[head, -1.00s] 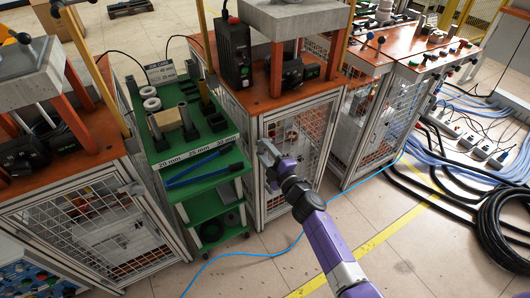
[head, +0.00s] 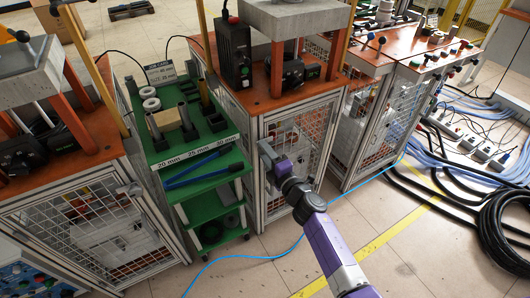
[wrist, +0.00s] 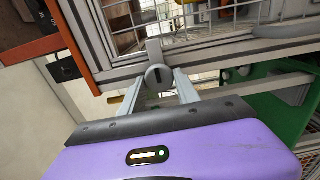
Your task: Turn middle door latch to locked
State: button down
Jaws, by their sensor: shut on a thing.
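The middle door latch (wrist: 158,76) is a round grey knob with a dark slot, set on the door frame near the middle of the wrist view. My gripper (wrist: 158,88) has one finger on each side of the knob and is shut on it. In the head view my gripper (head: 268,154) is at the upper left edge of the middle cabinet's mesh door (head: 308,140), which looks closed. My gripper hides the latch there, and I cannot tell its exact angle.
A green cart (head: 205,163) with tubes and blue bars stands just left of the middle cabinet. Another meshed cabinet (head: 95,235) is at the left. A blue cable (head: 250,256) crosses the floor in front. Thick black cables (head: 505,225) lie at the right.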

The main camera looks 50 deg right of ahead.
jog(key=c, duration=0.9)
grip_release()
jog(key=shift+v, duration=3.95)
